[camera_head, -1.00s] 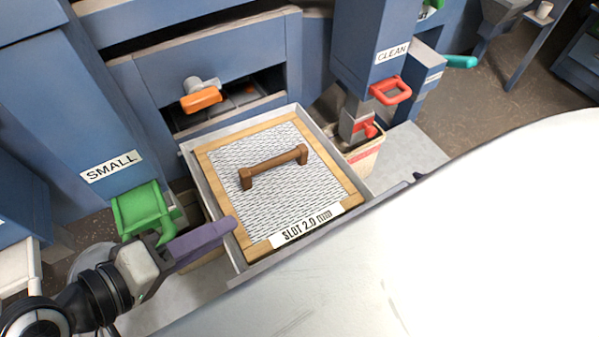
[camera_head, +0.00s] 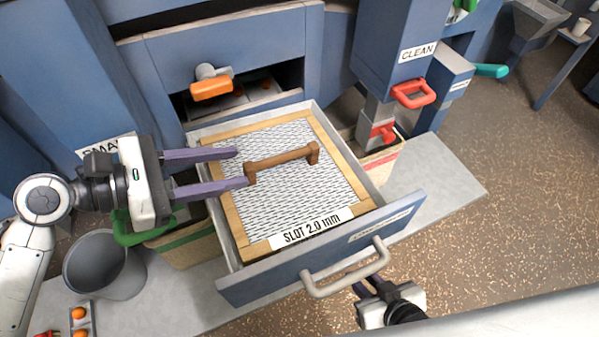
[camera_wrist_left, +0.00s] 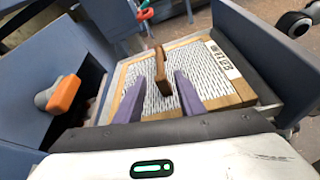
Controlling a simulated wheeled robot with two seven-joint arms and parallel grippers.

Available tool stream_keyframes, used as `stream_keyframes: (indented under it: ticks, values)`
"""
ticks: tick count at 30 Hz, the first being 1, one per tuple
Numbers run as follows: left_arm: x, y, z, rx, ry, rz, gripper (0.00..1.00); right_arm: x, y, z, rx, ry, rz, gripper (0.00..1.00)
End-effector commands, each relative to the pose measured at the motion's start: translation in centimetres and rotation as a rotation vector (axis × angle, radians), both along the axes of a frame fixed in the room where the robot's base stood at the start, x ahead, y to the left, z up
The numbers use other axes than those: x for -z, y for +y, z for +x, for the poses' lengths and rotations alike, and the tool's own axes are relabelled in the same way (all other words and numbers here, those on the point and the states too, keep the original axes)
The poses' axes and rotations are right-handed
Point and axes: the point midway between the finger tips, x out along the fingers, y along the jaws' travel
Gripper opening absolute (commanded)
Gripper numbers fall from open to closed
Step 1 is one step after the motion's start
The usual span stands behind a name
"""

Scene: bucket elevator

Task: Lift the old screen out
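The old screen (camera_head: 295,196) is a wood-framed mesh panel labelled "SLOT 2.0 mm", lying in the open drawer (camera_head: 258,284). A brown bar handle (camera_head: 283,160) stands across its middle. My left gripper (camera_head: 243,167) reaches in from the left over the screen, open, its purple fingertips by the handle's left end. In the left wrist view the handle (camera_wrist_left: 160,70) shows between the two spread fingers (camera_wrist_left: 161,78); contact cannot be told. My right gripper (camera_head: 370,287) is at the bottom, beside the drawer's pale front handle (camera_head: 346,270); its finger gap is unclear.
Behind the drawer is a blue cabinet with an orange-handled lever (camera_head: 211,88). A spout labelled "CLEAN" with a red handle (camera_head: 414,93) stands at right. A grey bucket (camera_head: 104,268) and a green-handled chute (camera_head: 128,229) are at left.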

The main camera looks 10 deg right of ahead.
Motion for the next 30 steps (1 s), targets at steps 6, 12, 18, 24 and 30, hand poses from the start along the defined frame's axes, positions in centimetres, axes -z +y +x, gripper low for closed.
stream_keyframes:
  ticks: [6,12,18,24,30]
  values:
    - [0.8,-2.5,1.1,-0.011,0.023,-0.017,0.36,0.1,0.5,-0.1,-0.004,0.0,0.006,0.2]
    - [1.7,-4.3,1.8,-0.009,0.022,-0.013,0.36,0.2,0.5,-0.1,-0.005,0.0,0.005,0.2]
    - [1.9,-6.5,2.4,-0.007,0.022,-0.014,0.36,0.2,0.5,-0.1,-0.005,-0.001,0.005,0.2]
    - [2.7,-8.9,3.3,-0.009,0.021,-0.013,0.36,0.3,0.4,0.0,-0.005,-0.001,0.005,0.2]
    - [3.0,-9.3,3.5,-0.009,0.021,-0.011,0.36,0.2,0.4,0.0,-0.005,-0.002,0.005,0.2]
